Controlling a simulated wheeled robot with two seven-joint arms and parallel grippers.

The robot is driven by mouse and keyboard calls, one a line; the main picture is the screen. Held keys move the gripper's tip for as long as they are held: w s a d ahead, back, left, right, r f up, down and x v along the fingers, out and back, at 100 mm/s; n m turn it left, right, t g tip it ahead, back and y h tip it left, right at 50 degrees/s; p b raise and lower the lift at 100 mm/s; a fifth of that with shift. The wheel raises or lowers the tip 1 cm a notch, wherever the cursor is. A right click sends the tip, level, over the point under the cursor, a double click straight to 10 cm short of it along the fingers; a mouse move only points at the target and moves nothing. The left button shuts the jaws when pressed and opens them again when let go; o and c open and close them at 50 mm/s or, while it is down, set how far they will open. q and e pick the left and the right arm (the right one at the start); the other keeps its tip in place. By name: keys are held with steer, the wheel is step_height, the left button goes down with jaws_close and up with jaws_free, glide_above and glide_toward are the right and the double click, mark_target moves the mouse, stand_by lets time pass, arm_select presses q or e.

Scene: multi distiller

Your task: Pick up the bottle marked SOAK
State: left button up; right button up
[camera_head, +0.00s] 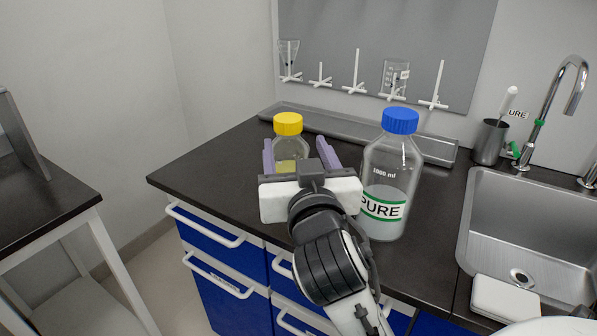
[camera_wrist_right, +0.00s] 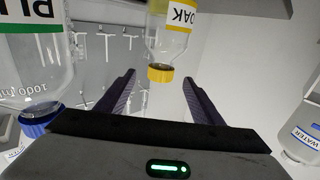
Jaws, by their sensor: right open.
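The SOAK bottle, clear with a yellow cap (camera_head: 288,124), stands upright on the dark counter, partly hidden behind my right gripper. In the right wrist view the bottle (camera_wrist_right: 168,42) appears upside down, with a yellow label reading "OAK" and the rest cut off. My right gripper (camera_head: 298,153) is open, its two purple fingers pointing toward the bottle, one on each side of it in the head view. In the wrist view the bottle shows beyond the fingertips (camera_wrist_right: 160,80), with nothing held between them. My left gripper is in neither view.
A larger PURE bottle (camera_head: 388,175) with a blue cap stands close to the right of my gripper. A sink (camera_head: 530,225) and tap (camera_head: 560,100) are at the right. A drying rack (camera_head: 390,60) is behind. A WATER-labelled bottle (camera_wrist_right: 302,140) shows in the wrist view.

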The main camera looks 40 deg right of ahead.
mark_target(290, 131)
steer(key=x, duration=0.9)
steer(key=shift+w+r+p, duration=0.1)
steer(key=shift+r+p, duration=0.15)
steer(key=shift+p, duration=0.05)
steer(key=shift+a, duration=0.1)
jaws_close()
steer(key=shift+r, duration=0.1)
